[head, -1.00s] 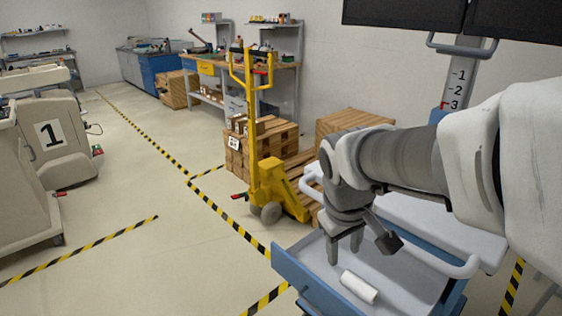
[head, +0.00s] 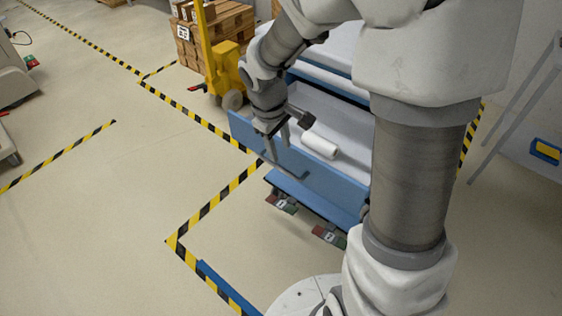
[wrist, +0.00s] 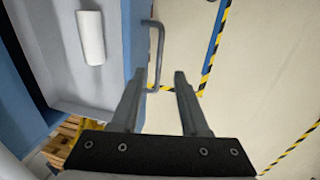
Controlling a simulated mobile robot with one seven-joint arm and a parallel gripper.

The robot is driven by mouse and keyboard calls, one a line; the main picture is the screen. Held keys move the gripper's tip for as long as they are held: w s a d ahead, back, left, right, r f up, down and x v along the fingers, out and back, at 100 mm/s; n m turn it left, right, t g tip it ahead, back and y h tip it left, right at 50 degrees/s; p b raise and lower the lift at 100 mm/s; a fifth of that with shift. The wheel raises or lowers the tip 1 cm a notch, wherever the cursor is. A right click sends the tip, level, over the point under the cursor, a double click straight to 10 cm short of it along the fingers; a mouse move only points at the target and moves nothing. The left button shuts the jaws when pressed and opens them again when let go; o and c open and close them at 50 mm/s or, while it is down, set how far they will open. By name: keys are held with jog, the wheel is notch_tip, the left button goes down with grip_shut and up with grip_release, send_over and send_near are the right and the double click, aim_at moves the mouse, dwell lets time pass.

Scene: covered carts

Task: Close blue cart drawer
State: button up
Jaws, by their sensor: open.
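The blue cart (head: 300,78) stands with its drawer pulled out. The drawer has a blue front panel (head: 335,188) and a pale grey inside. A grey bar handle (head: 288,172) is on the front; it also shows in the wrist view (wrist: 160,45). A white roll (head: 320,145) lies in the drawer, and the wrist view shows it too (wrist: 91,38). My gripper (head: 277,150) is open and empty, pointing down at the drawer's front. In the wrist view, its fingertips (wrist: 165,78) are by the handle's near end; whether they touch it is unclear.
A yellow pallet jack (head: 218,65) and wooden crates (head: 222,30) stand behind the cart. Striped floor tape (head: 215,198) runs in front of it. The floor (head: 100,220) left of the drawer is clear. A grey frame (head: 515,110) stands at the right.

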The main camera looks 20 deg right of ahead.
aim_at(285, 170)
jog(key=f+b, duration=0.1)
jog(key=f, duration=0.2)
jog(key=d+f+b, duration=0.1)
jog(key=f, duration=0.2)
jog(key=w+f, duration=0.1)
jog(key=f, duration=0.1)
jog(key=shift+d+f+b, duration=0.25)
jog(key=shift+f+b, duration=0.15)
grip_shut()
dwell(0.9)
